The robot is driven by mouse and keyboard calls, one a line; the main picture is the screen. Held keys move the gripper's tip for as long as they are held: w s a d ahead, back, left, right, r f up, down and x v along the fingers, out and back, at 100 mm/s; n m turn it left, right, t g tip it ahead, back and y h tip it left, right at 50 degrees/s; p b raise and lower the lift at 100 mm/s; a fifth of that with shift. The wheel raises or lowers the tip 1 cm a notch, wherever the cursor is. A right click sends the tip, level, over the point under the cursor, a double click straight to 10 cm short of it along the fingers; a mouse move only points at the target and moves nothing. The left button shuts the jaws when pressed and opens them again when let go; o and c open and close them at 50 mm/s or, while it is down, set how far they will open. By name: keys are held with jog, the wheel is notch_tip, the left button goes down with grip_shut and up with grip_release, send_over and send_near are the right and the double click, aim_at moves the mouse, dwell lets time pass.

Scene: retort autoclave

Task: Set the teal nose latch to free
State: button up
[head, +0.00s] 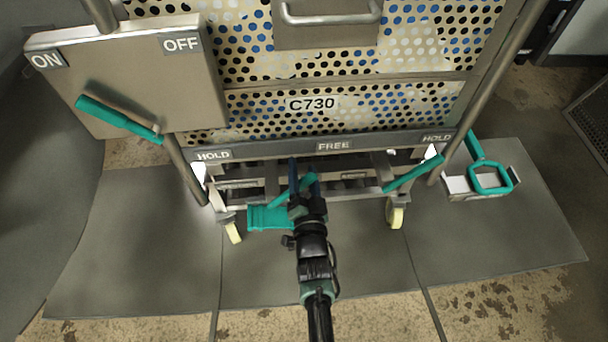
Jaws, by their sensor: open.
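A grey strip on the lower front of the cart reads HOLD at left, FREE (334,146) in the middle and HOLD at right. A teal bar (413,174) slants up toward the right HOLD mark. Another teal bar (283,196) slants up behind my gripper, above a flat teal plate (268,218). I cannot tell for sure which of these is the nose latch. My gripper (304,172) is open below FREE, its fingers pointing at the cart front. The fingers overlap the middle teal bar in the picture; contact cannot be told. My gripper hides part of that bar.
The perforated cart marked C730 (312,104) stands on casters on grey mats. A box marked ON and OFF with a teal lever (118,119) is at left. A teal loop handle (490,179) on a metal bracket is at right.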

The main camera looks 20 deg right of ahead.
jog(key=p+v, duration=0.4)
jog(key=v, duration=0.9)
jog(key=w+a+r+n+t, duration=0.1)
jog(key=w+r+n+t, duration=0.1)
jog(key=w+r, duration=0.65)
jog(key=w+r+n+t, duration=0.1)
jog(key=w+r, duration=0.3)
jog(key=r, duration=0.9)
jog(key=w+a+r+n+t+y, duration=0.1)
jog(key=a+r, duration=0.1)
jog(key=r, duration=0.7)
jog(key=w+a+r+n+t, duration=0.1)
jog(key=a+r+n, duration=0.1)
jog(key=r, duration=0.7)
jog(key=s+a+r+n+t+y, duration=0.1)
jog(key=s+a+r+n+t, duration=0.3)
jog(key=r, duration=0.6)
jog(key=s+a+r+m+g+y, duration=0.1)
jog(key=s+r+y, duration=0.1)
jog(key=s+r, duration=0.6)
jog(key=s+a+r+n+t+y, duration=0.1)
jog(key=s+a+r+n+t, duration=0.2)
jog(key=r, duration=0.8)
notch_tip(320, 180, up, 34)
jog(key=s+g+p, duration=0.1)
jog(key=p, duration=3.2)
jog(key=shift+s+f+m, duration=0.2)
jog(key=shift+s+m, duration=0.1)
